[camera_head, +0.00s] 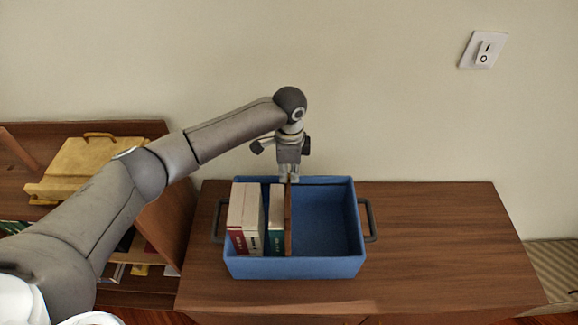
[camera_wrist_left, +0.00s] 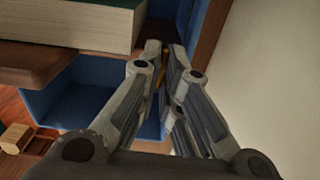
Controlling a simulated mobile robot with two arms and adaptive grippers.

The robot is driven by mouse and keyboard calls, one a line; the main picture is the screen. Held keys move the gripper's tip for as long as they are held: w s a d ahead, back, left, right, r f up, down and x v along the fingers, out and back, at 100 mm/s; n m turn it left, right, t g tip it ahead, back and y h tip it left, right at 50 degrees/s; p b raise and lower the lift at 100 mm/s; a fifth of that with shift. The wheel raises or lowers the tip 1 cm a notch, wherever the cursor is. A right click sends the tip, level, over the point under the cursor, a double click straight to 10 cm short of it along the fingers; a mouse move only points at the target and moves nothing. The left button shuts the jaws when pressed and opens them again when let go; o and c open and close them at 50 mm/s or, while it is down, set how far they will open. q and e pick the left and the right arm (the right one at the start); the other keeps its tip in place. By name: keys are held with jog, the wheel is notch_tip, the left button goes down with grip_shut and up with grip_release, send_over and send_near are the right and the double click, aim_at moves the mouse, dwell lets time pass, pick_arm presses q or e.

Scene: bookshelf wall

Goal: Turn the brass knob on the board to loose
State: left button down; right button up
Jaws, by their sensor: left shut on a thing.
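A brown wooden board (camera_head: 288,225) stands upright as a divider in the blue crate (camera_head: 335,267), beside the books. My left gripper (camera_head: 289,178) points down at the board's far top end, at the crate's back wall. Its fingers are shut on a small yellowish thing, seen between the fingertips in the left wrist view (camera_wrist_left: 163,68); I take it for the brass knob. The fingers hide most of it, so its turn position cannot be told. My right gripper is not in view.
Two pale books (camera_head: 243,215) and a green-spined book (camera_head: 276,220) stand left of the board. The crate's right half is empty. The wooden cabinet top (camera_head: 440,240) is clear to the right. A wall switch (camera_head: 483,50) is at upper right.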

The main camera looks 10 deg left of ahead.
pick_arm(q)
jog(key=shift+w+r+n, duration=0.1)
jog(key=shift+n, duration=0.3)
jog(key=c, duration=1.9)
grip_release()
notch_tip(320, 180, up, 12)
